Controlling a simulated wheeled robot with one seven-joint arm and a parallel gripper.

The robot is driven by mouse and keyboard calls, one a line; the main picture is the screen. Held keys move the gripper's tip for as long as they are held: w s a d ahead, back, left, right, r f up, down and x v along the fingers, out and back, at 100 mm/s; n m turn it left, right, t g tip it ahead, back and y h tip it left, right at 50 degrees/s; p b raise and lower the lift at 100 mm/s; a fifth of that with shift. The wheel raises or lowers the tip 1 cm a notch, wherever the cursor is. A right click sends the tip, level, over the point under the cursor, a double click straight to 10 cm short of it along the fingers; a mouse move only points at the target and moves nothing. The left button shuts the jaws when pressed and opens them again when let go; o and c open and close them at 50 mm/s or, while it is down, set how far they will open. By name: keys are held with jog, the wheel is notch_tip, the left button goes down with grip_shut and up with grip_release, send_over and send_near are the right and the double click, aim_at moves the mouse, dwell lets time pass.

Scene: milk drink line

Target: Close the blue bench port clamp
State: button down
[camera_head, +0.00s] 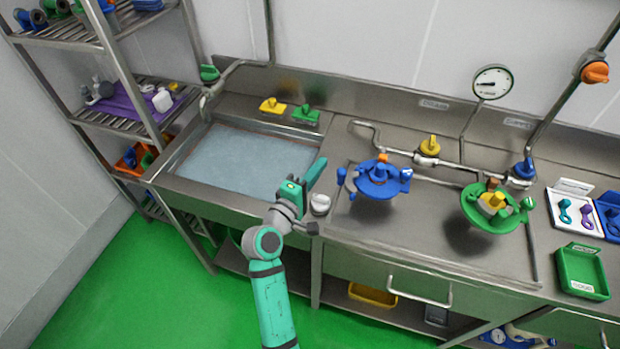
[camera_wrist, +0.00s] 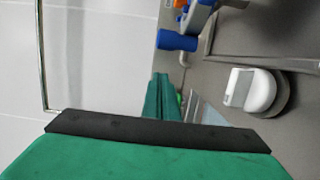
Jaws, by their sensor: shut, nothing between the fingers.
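The blue bench port clamp (camera_head: 372,181) stands on the steel bench right of the sink, with an orange piece on top and blue parts sticking out at its sides. Whether it is open or closed is hard to tell. In the wrist view a blue handle-like part (camera_wrist: 178,40) shows at the top, probably of this clamp. My gripper (camera_head: 317,172) is over the right edge of the sink, left of the clamp and apart from it. Its green fingers (camera_wrist: 162,98) are together and empty.
A white knob (camera_head: 320,203) stands on the bench close to my gripper; it also shows in the wrist view (camera_wrist: 252,90). A green port clamp (camera_head: 491,210) stands farther right. Pipes with a yellow valve (camera_head: 431,146) and a blue valve (camera_head: 524,168) run behind.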

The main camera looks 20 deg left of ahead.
aim_at(347, 178)
jog(key=shift+s+d, duration=0.35)
jog(key=shift+d, duration=0.5)
jog(key=shift+s+d, duration=0.35)
jog(key=shift+d, duration=0.45)
jog(key=shift+d, duration=0.15)
jog(key=shift+y, duration=0.3)
